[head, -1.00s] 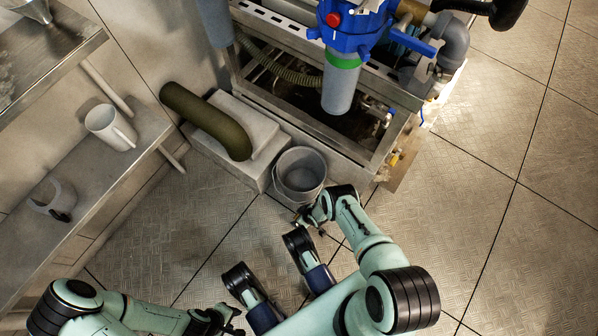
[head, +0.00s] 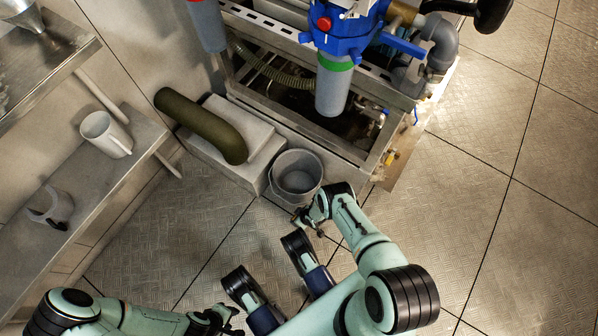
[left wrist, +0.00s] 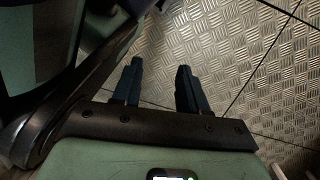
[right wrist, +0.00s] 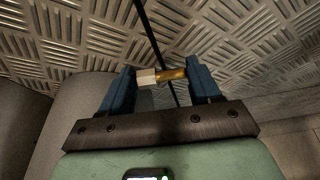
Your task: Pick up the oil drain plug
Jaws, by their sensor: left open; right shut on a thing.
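The oil drain plug (right wrist: 172,75), a small brass piece with a pale end, lies crosswise between the fingers of my right gripper (right wrist: 160,72) in the right wrist view. That gripper is shut on it, with the ribbed floor beyond. I cannot make out the plug in the head view. There, my right arm's end is near the grey bucket (head: 297,174). My left gripper (left wrist: 160,68) is open and empty over the ribbed floor. In the head view it shows dark and small at the bottom edge (head: 216,319).
A machine with a blue filter housing (head: 345,38) stands in a metal frame at the top. A green hose (head: 205,125) lies over a grey block beside the bucket. Floor at right is clear.

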